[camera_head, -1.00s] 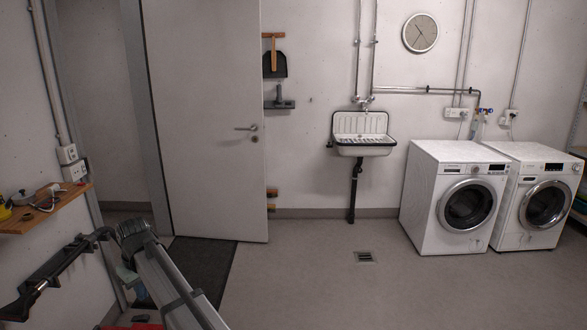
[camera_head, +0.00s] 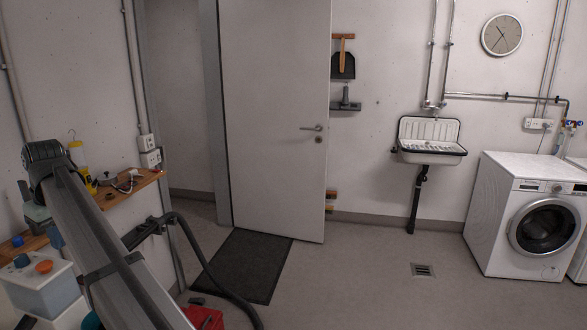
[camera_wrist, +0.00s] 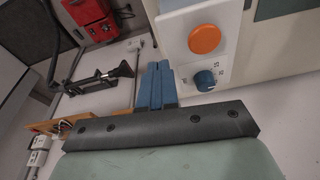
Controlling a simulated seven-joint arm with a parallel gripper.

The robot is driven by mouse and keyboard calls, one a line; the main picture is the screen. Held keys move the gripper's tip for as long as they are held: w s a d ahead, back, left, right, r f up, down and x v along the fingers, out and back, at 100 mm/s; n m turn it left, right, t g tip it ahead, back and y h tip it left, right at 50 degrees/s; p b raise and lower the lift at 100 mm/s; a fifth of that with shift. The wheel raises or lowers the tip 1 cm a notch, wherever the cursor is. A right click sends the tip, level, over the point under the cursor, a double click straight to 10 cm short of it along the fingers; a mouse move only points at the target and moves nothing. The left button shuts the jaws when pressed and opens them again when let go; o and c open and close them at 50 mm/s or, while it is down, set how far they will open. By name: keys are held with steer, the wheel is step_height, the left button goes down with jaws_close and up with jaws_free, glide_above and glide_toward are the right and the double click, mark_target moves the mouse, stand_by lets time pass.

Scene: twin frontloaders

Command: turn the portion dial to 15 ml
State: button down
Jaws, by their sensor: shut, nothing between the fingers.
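The portion dial (camera_wrist: 205,81) is a dark blue knob on a pale panel in the wrist view, with small printed marks around it. I cannot read its setting surely. A round orange button (camera_wrist: 204,39) sits beside it. My gripper (camera_wrist: 158,66) has blue fingers, shut and empty; in the picture they lie just left of the dial, and I see no clear contact. In the head view, a white dispenser (camera_head: 38,286) stands at the lower left with an orange knob (camera_head: 44,267) and a blue knob (camera_head: 22,260). My arm hides part of it.
A wooden shelf (camera_head: 130,190) on the left wall holds a yellow lamp (camera_head: 78,158) and small items. A black hose (camera_head: 215,255) and a red object (camera_head: 205,318) are low in front. The floor towards the sink (camera_head: 430,140) is clear.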

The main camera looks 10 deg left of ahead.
steer(key=n, duration=0.1)
glide_toward(21, 260)
steer(key=shift+s+d+x, duration=0.1)
steer(key=shift+d+x, duration=0.15)
steer(key=shift+x, duration=0.9)
steer(key=shift+s+d+x, duration=0.1)
steer(key=shift+d+x, duration=0.2)
steer(key=shift+x, duration=0.9)
steer(key=shift+s+d+x, duration=0.1)
steer(key=shift+d+x, duration=0.15)
steer(key=shift+x, duration=0.9)
steer(key=shift+f, duration=0.35)
